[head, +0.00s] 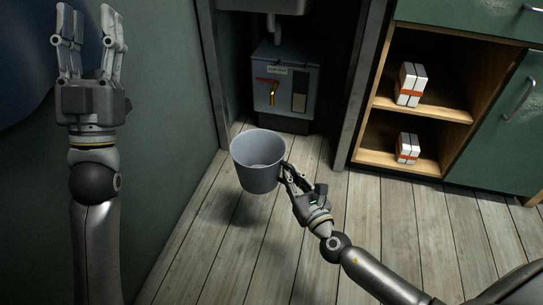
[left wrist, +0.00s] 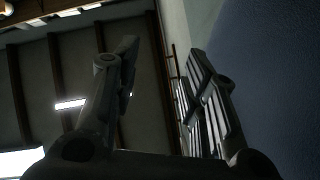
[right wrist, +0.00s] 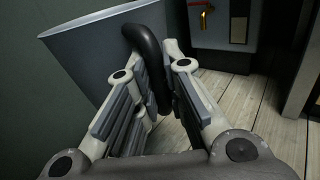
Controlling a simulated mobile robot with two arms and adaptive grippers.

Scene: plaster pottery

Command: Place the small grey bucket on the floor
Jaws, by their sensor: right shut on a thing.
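The small grey bucket (head: 256,176) hangs upright and open-topped, with its shadow on the plank floor (head: 190,262) below and to its left. It looks empty. My right gripper (head: 287,176) is at the bucket's right side, shut on its dark handle. The right wrist view shows the handle (right wrist: 146,60) between the fingers and the bucket wall (right wrist: 95,55) behind them. My left gripper (head: 88,32) is raised at the upper left, fingers apart and empty. In the left wrist view its fingers (left wrist: 160,85) are spread with nothing between them.
A grey metal box with a brass tap (head: 285,85) stands in the recess behind the bucket. A green cabinet (head: 500,130) with open shelves at right holds white boxes with orange bands (head: 410,84). A green wall is at left. The front floor is clear.

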